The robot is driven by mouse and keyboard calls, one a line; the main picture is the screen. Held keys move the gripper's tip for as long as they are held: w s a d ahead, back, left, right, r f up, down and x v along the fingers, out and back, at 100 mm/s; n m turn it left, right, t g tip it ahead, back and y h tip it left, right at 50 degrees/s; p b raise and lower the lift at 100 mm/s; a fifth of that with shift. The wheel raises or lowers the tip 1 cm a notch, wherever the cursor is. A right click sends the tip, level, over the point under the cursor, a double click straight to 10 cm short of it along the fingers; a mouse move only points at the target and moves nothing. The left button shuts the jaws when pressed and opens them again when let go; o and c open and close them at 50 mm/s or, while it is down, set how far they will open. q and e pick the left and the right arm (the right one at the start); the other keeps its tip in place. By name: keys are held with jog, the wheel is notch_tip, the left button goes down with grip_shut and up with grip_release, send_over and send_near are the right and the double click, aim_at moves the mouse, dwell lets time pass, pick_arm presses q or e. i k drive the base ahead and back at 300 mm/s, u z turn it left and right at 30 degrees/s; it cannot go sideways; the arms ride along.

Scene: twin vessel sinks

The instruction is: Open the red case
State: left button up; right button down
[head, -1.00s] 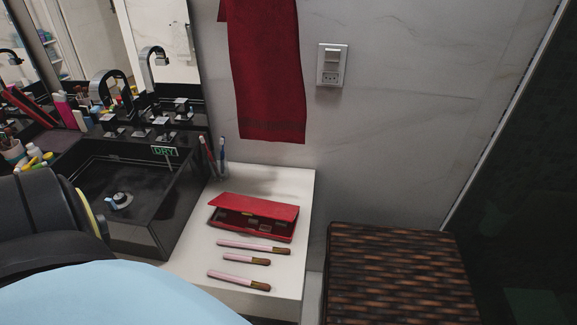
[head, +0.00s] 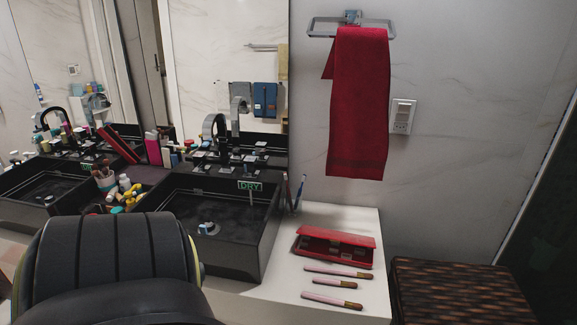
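The red case (head: 336,241) lies on the white counter (head: 272,284) at the right of the right-hand sink in the head view. Its lid is partly raised, with a dark gap along the front through which some small contents show. Neither gripper is in view. A large dark grey link of mine fills the lower left and hides part of the counter front.
Several pink brushes (head: 338,271) lie in front of the case. Toothbrushes (head: 298,193) stand behind it. The black sink (head: 212,214) is left of it, a woven basket (head: 455,292) to the right. A red towel (head: 358,105) hangs above.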

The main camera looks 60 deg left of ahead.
aim_at(332, 236)
jog(key=k, duration=0.7)
jog(key=u, duration=1.6)
jog(key=i, duration=0.35)
